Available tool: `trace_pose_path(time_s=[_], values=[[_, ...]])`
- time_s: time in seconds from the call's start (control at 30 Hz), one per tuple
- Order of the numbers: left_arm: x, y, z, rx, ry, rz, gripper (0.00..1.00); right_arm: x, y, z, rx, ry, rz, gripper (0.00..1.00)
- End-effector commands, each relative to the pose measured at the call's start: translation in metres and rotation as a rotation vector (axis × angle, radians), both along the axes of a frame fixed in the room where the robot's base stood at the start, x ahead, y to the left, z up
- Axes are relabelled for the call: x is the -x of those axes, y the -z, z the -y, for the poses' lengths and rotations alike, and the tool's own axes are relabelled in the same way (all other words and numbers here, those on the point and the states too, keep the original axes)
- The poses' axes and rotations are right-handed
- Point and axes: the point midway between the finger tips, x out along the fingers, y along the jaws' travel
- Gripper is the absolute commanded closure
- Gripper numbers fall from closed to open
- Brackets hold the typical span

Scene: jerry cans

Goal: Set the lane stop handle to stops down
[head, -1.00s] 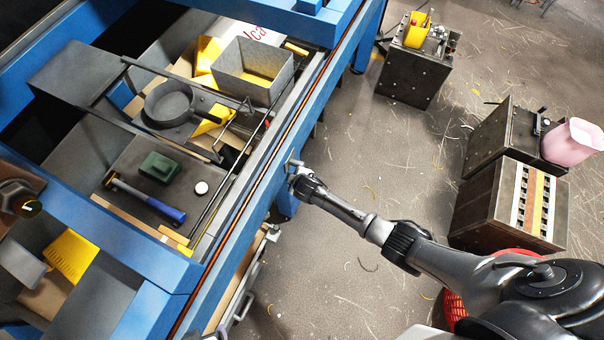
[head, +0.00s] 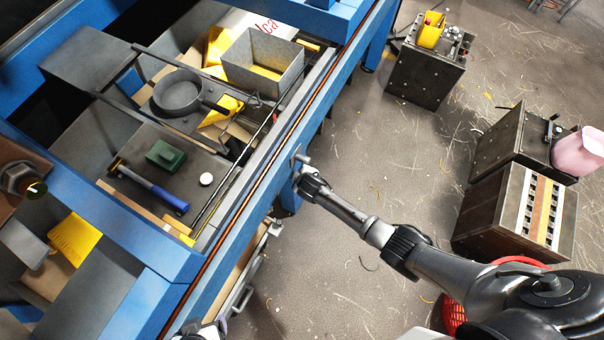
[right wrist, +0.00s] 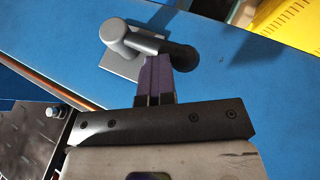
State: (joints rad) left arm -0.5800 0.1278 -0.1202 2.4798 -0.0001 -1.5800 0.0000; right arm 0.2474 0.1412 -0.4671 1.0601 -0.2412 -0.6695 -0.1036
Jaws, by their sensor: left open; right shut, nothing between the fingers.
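The lane stop handle (right wrist: 120,36) shows in the right wrist view: a grey rounded pivot on a square plate, with a darker bar reaching right over a blue beam. My right gripper (right wrist: 158,60) is shut and empty. Its purple fingertips overlap the near side of the bar in the picture; I cannot tell whether they touch it. I cannot pick out the handle surely in the head view.
The blue frame (head: 117,232) surrounds a pan (head: 180,90), a grey metal bin (head: 263,68), a hammer (head: 155,190) and a green block (head: 166,154). A yellow bin (head: 76,240) sits at left. Dark steel boxes stand on the floor at right, with open floor between.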

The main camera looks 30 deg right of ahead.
Motion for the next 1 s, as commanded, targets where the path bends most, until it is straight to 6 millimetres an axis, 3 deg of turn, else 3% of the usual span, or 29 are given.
trace_pose_path(time_s=[0.03, 0.27, 0.6, 0.67, 1.0], values=[[0.0, 0.002, 0.0, 0.0, 0.001, 0.0, 0.21, 0.007, 0.01, 0.001, 0.002, 0.001, -0.019, 1.0], [0.0, -0.007, 0.0, 0.001, -0.001, 0.0, 0.21, 0.009, 0.002, 0.001, 0.002, 0.002, -0.02, 1.0], [0.0, -0.055, 0.003, 0.011, -0.008, -0.001, 0.21, 0.011, -0.047, 0.005, 0.002, -0.003, -0.005, 1.0], [0.0, -0.049, 0.004, 0.013, -0.008, 0.004, 0.21, 0.023, -0.042, -0.001, 0.001, -0.004, -0.005, 1.0], [0.0, -0.047, 0.003, 0.012, -0.008, -0.001, 0.21, 0.068, -0.065, -0.023, 0.001, -0.003, -0.002, 1.0]])
